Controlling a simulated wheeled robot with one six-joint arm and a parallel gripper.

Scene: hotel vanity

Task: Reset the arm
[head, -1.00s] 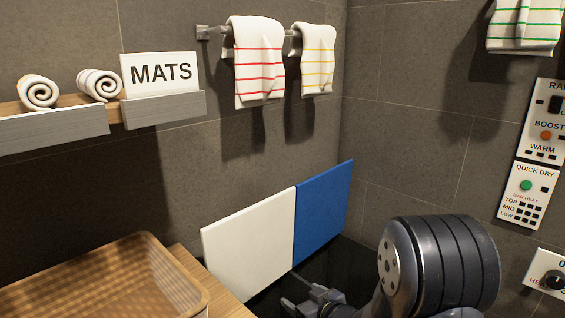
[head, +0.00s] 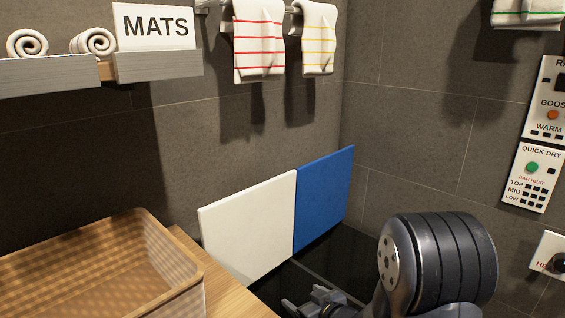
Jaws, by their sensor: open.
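My gripper (head: 300,304) shows at the bottom centre of the head view, low in front of the white and blue panels. Its fingers are apart and nothing shows between them. Part of it is cut off by the bottom edge of the picture. My arm's thick dark joint fills the lower right and hides some of the wall and floor behind it.
A white panel (head: 248,228) and a blue panel (head: 323,198) stand at the wall. A wicker basket (head: 180,262) sits on a wooden counter (head: 225,290) at left. A MATS sign (head: 155,27), towels (head: 259,40) and a control panel (head: 531,178) are on the walls.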

